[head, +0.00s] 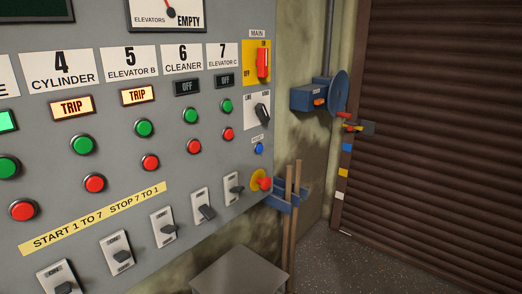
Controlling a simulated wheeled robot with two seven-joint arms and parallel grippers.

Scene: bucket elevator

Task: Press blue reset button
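The blue reset button (259,148) is a small round button near the right edge of the grey control panel (215,140). It sits under a small label that I can barely read. Above it is a black rotary switch (263,113) on a white plate. Below it is a red mushroom button (263,183) on a yellow disc. Nothing covers the blue button. Neither of my grippers shows in the head view.
Two wooden poles (290,225) stand in a blue bracket at the panel's lower right. A grey box top (240,274) is below the panel. A blue wall box with a disc (314,97) is right of the panel, beside a brown shutter (440,120). Floor shows at lower right.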

